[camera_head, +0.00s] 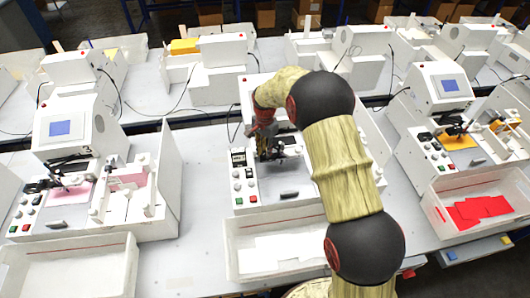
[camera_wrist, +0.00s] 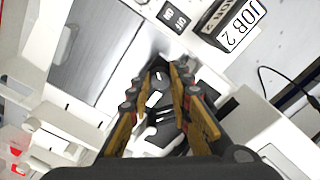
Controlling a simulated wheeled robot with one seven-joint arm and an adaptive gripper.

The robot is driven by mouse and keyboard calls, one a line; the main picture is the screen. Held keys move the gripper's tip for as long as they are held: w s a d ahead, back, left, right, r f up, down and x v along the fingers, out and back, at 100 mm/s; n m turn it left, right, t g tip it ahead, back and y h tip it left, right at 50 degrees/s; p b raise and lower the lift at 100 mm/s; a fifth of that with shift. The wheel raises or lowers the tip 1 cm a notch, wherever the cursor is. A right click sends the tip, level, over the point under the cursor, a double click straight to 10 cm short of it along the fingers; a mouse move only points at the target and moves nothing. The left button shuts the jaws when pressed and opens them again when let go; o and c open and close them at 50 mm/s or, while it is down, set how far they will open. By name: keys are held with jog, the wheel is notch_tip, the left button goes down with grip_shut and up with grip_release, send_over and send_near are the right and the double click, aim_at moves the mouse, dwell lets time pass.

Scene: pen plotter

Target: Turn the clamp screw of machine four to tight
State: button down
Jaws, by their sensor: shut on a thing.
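My gripper (camera_wrist: 160,72) is shut on a small dark round knob, the clamp screw (camera_wrist: 159,84), seen between the two yellow-sided fingers in the wrist view. A white mark shows on the knob; the fingers hide its sides. In the head view my gripper (camera_head: 267,150) reaches down over the carriage area of the middle machine (camera_head: 270,190). The knob cannot be made out there, and my arm hides the machine's right part.
Similar machines stand left (camera_head: 68,130) and right (camera_head: 445,90), with screens and buttons. A white tray (camera_head: 235,250) with white sheets is in front of the middle machine; the right tray (camera_head: 440,222) holds red cards. Bare grey table (camera_head: 205,165) lies left of the middle machine.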

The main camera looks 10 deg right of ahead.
aim_at(265, 152)
jog(key=shift+m, duration=0.9)
jog(key=c, duration=1.7)
grip_release()
jog(key=shift+c, duration=0.2)
jog(key=shift+o, duration=0.6)
notch_tip(265, 152, up, 12)
